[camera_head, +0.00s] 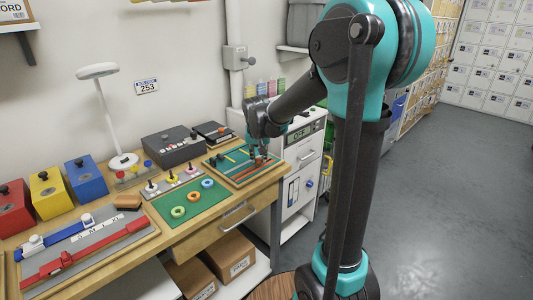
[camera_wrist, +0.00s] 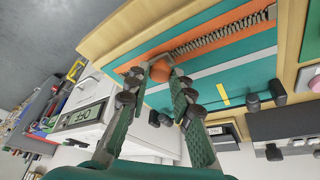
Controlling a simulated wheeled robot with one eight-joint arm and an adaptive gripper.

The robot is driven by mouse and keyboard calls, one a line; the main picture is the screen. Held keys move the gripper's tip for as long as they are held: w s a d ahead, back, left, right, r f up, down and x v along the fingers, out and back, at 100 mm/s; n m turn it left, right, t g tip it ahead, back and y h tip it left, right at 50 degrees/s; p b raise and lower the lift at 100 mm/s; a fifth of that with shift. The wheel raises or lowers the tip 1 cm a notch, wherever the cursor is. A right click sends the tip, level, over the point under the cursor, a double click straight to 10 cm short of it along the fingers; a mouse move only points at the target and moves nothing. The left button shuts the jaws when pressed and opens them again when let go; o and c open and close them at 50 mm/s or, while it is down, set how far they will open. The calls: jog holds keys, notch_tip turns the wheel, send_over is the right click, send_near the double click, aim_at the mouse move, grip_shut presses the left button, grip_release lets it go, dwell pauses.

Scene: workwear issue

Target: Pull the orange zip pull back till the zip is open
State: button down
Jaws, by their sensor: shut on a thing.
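My gripper (camera_wrist: 160,74) is shut on the orange zip pull (camera_wrist: 160,69), which shows between its fingertips in the wrist view. The zip's row of grey-brown teeth (camera_wrist: 225,33) runs from near the fingertips to the upper right, along orange strips on a teal board. Plain orange strip (camera_wrist: 127,62) shows on the other side of the pull. In the head view my gripper (camera_head: 259,156) reaches down onto the wood-framed zip board (camera_head: 222,163) at the table's right end. The pull is too small and covered to make out there.
A green mat with ring shapes (camera_head: 176,212) and a grey panel with small levers (camera_head: 172,183) lie left of the board. A dark control box (camera_head: 173,146) stands behind. A white cabinet (camera_head: 304,160) stands close to the right, beyond the table's end.

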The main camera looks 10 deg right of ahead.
send_over(239, 175)
jog(key=s, duration=0.2)
jog(key=shift+a, duration=0.2)
jog(key=c, duration=1.3)
grip_release()
jog(key=shift+s, duration=0.1)
jog(key=v, duration=1.2)
jog(key=s+d+f+n, duration=0.1)
jog(key=s+d+f, duration=0.7)
jog(key=f, duration=0.2)
jog(key=s+d+f, duration=0.8)
jog(key=d+f, duration=0.1)
jog(key=f, duration=0.2)
jog(key=shift+d+n+y, duration=0.25)
jog(key=shift+n+y, duration=0.05)
jog(key=shift+n, duration=0.1)
